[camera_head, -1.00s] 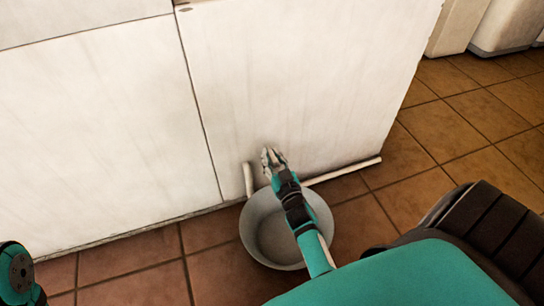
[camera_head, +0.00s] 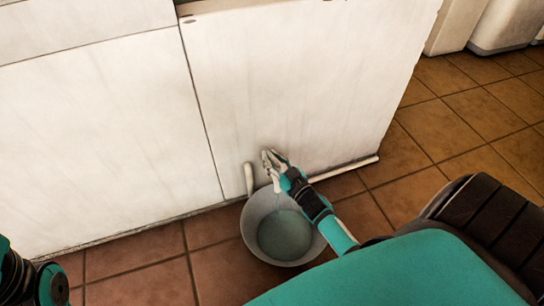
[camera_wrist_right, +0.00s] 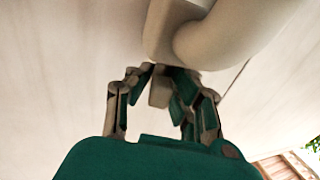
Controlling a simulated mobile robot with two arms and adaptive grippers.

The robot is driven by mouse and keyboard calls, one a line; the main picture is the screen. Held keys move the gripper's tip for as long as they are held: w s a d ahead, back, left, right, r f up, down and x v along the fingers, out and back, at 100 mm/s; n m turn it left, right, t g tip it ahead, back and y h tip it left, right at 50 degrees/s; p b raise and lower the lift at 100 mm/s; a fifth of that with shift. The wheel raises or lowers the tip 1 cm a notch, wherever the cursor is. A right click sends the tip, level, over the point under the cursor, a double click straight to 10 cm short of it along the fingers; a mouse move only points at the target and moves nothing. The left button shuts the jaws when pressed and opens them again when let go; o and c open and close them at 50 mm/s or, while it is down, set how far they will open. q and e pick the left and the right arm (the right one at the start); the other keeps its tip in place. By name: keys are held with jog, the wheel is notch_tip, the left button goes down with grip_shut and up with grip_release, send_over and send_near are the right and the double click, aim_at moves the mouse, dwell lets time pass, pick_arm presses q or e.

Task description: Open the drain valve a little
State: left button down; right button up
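The drain valve is low on the pale cabinet face, mostly hidden by my right gripper (camera_head: 268,160) in the head view. In the right wrist view, my right gripper's fingers (camera_wrist_right: 162,92) stand on both sides of a small beige valve handle (camera_wrist_right: 159,91), closed on it. A thick beige pipe (camera_wrist_right: 225,38) bends just above the handle. Below it on the floor is a grey basin (camera_head: 250,222). Blue-green water (camera_head: 285,236) lies in it, and a thin stream seems to fall below the gripper. Only part of my left arm shows at bottom left; its gripper is out of view.
The cabinet wall (camera_head: 100,130) stands close behind the basin. A short white pipe (camera_head: 249,178) rises beside the gripper, and a white pipe (camera_head: 350,167) runs along the wall's foot. Tiled floor (camera_head: 435,135) is clear to the right.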

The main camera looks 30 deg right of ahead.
jog(key=o, duration=0.4)
jog(key=s, duration=1.2)
jog(key=shift+d, duration=0.15)
